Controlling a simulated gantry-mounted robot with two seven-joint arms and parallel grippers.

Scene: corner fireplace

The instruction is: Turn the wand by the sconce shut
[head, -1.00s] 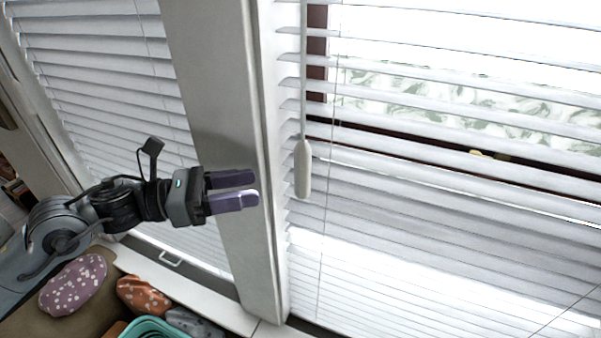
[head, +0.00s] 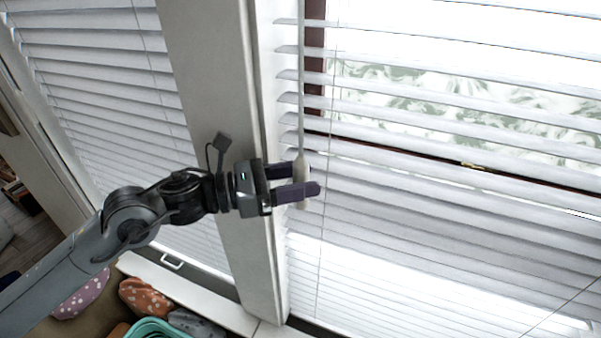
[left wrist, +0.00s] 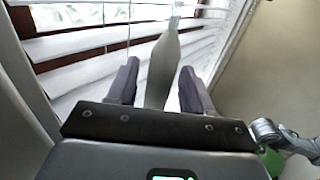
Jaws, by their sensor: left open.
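The wand (head: 301,166) hangs down in front of the right-hand blind, with a pale, thicker grip at its lower end. My left gripper (head: 300,183) is open at that grip, and its purple fingers partly hide it in the head view. In the left wrist view the wand's grip (left wrist: 163,70) stands between the two open fingers of my left gripper (left wrist: 158,85), with a gap showing on each side. The slats of the right-hand blind (head: 400,215) are tilted, and the outside shows between the upper ones. No sconce can be made out. My right gripper is not in view.
A white post (head: 225,110) stands between this blind and the left-hand blind (head: 95,85). Below the arm are an orange patterned cushion (head: 145,297), a purple spotted one (head: 82,297) and a teal basket (head: 155,328). A thin cord (head: 322,240) hangs just right of the wand.

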